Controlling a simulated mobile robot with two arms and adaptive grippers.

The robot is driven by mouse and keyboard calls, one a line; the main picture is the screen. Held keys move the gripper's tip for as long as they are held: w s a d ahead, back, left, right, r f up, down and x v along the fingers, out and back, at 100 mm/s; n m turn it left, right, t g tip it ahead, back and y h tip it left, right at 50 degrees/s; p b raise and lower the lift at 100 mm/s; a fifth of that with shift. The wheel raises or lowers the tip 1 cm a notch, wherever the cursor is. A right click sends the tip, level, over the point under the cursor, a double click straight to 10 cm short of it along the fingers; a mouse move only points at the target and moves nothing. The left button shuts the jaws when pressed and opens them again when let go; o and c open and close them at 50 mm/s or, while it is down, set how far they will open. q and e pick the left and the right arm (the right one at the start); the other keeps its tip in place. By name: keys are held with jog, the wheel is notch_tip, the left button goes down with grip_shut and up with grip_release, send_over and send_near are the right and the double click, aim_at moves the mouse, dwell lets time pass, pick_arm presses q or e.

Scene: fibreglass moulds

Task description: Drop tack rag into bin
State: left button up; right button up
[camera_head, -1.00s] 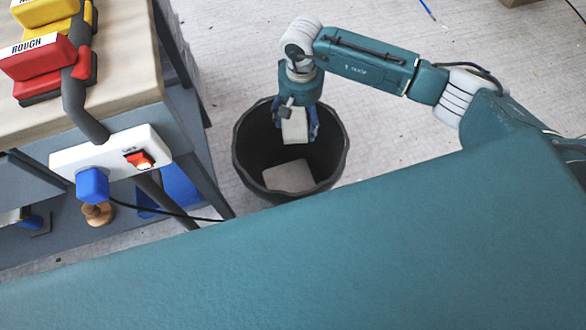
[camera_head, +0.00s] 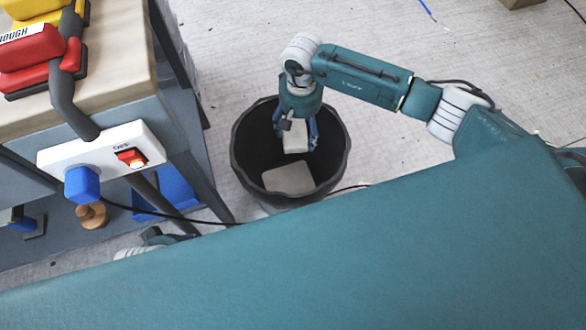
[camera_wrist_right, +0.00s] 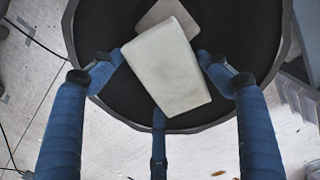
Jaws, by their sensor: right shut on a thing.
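The tack rag (camera_head: 296,142), a pale, flat block shape, is held by my right gripper (camera_head: 297,132) over the mouth of the dark bin (camera_head: 239,160). In the right wrist view, the tack rag (camera_wrist_right: 166,68) lies between the blue fingers of my right gripper (camera_wrist_right: 163,68), tilted, with the black bin (camera_wrist_right: 255,25) behind it. A second pale flat piece (camera_head: 288,178) lies inside the bin. Part of my left arm shows at the lower left of the head view; its gripper is not seen.
A workbench (camera_head: 125,108) with red and yellow sanding blocks stands left of the bin. A white power strip (camera_head: 80,150) with a blue plug is on its side, and a black cable (camera_head: 160,214) runs below.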

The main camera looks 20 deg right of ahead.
jog(key=o, duration=1.1)
notch_tip(320, 180, up, 12)
jog(key=shift+r, duration=0.1)
